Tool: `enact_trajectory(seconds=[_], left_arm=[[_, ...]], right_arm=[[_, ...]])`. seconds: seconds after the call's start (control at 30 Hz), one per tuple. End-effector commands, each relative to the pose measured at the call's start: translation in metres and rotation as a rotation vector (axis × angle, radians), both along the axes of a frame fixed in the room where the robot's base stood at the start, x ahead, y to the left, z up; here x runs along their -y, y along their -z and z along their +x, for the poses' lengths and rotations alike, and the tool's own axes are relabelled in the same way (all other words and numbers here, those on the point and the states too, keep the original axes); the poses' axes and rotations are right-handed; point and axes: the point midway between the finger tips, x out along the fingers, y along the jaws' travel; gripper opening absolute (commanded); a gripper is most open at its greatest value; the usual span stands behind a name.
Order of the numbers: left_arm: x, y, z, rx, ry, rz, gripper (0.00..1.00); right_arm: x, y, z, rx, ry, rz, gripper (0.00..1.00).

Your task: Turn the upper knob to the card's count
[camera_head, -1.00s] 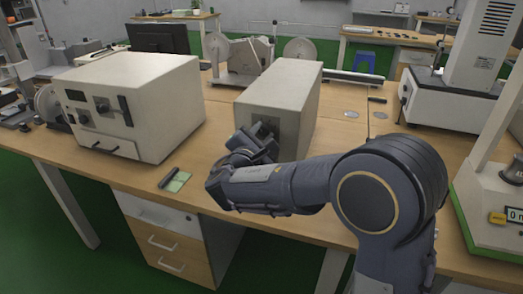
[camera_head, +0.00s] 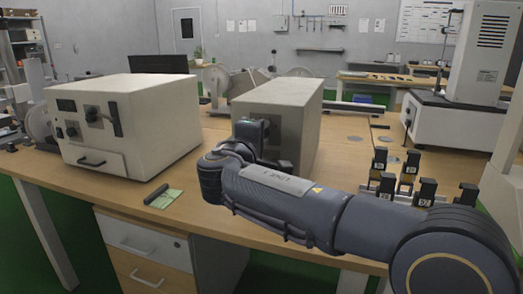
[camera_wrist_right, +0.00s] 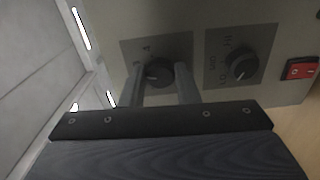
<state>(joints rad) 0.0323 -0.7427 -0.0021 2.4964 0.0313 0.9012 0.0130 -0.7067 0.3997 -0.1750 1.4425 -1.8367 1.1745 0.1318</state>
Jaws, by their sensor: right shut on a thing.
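A beige box (camera_head: 300,105) stands mid-table, with my right gripper (camera_head: 262,135) at its front panel. In the right wrist view the panel lies sideways, with the table to the right. The upper knob (camera_wrist_right: 158,73) is dark and round, with a pale pointer mark, and sits between the two fingers of my right gripper (camera_wrist_right: 162,84), which is shut on it. Few of its scale marks are legible. The lower knob (camera_wrist_right: 238,66), with LO, MID and HI marks, is free. A green card (camera_head: 172,198) lies on the table, its count unreadable. My left gripper is out of view.
A red rocker switch (camera_wrist_right: 300,69) is near the panel's lower end. A larger beige cabinet (camera_head: 130,125) stands at left. Several black-topped posts (camera_head: 424,190) stand at right, beside my forearm. A white machine (camera_head: 450,125) is behind them.

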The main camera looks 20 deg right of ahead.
Motion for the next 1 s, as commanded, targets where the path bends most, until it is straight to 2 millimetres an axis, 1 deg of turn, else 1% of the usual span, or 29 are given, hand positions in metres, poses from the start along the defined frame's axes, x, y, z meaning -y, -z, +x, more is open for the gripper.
enact_trajectory(seconds=[0.03, 0.3, 0.87, 0.9, 1.0], left_arm=[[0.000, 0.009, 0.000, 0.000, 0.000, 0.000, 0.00], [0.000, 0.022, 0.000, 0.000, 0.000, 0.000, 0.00], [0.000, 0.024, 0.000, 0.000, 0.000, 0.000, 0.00], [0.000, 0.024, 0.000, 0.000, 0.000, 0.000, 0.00], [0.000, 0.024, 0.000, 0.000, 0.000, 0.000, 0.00]], right_arm=[[0.000, 0.006, 0.000, 0.013, 0.001, 0.024, 0.06], [0.000, 0.003, 0.000, 0.069, 0.001, 0.106, 0.06], [0.000, 0.002, 0.000, 0.083, 0.001, 0.128, 0.06], [0.000, 0.002, 0.000, 0.083, 0.001, 0.128, 0.32], [0.000, 0.002, 0.000, 0.082, 0.001, 0.127, 0.45]])
